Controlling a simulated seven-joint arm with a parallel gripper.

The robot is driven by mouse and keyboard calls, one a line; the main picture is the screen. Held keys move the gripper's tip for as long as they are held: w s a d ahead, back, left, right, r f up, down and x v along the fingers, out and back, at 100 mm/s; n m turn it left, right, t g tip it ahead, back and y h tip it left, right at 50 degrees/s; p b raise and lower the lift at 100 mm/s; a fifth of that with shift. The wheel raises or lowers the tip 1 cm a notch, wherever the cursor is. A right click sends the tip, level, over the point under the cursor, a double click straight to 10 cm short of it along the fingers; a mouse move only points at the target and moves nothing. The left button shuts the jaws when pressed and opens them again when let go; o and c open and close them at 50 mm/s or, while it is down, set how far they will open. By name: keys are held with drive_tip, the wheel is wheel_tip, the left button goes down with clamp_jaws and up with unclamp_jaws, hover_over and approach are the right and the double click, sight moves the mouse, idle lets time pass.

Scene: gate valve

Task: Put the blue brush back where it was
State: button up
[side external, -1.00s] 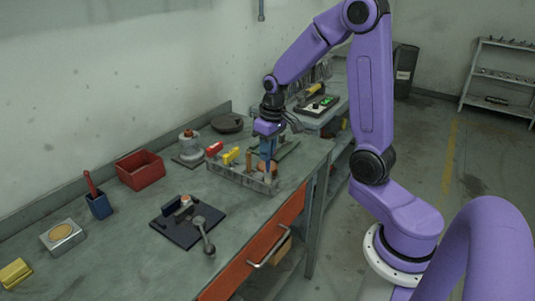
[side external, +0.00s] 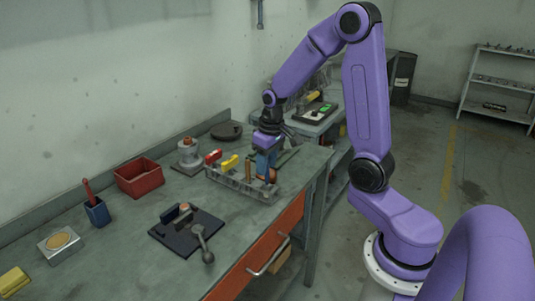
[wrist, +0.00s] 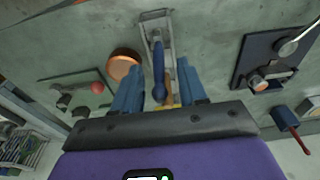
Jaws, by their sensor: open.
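My gripper (wrist: 158,88) is open, with its blue fingers on either side of a blue handle (wrist: 158,78) in the wrist view. This appears to be the blue brush, seen nearly end-on, over or in the grey rack (wrist: 153,20). I cannot tell whether it is fully seated. In the side view my gripper (side external: 265,165) points down at the right end of the rack (side external: 228,180). Its blue fingers hide the brush there.
A copper round piece (wrist: 124,64) lies close beside the rack. A dark plate with a lever (side external: 186,229), a red bin (side external: 138,177) and a blue cup (side external: 97,211) are elsewhere on the bench. The bench's front edge is near the rack.

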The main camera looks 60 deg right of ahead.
wheel_tip(320, 180, up, 12)
drive_tip(key=s+f, duration=0.1)
drive_tip(key=s+a+f+n, duration=0.2)
drive_tip(key=s+a+n, duration=0.5)
drive_tip(key=a, duration=0.4)
drive_tip(key=s+a+f+n, duration=0.1)
drive_tip(key=s+a+n, duration=0.1)
drive_tip(key=s, duration=0.6)
drive_tip(key=s+a+f+n+g, duration=0.1)
drive_tip(key=s+a+f+n, duration=0.1)
drive_tip(key=s, duration=0.6)
drive_tip(key=shift+s+a+f+n, duration=0.15)
drive_tip(key=shift+s+f+n, duration=0.1)
drive_tip(key=shift+n, duration=0.55)
drive_tip(key=shift+w, duration=0.1)
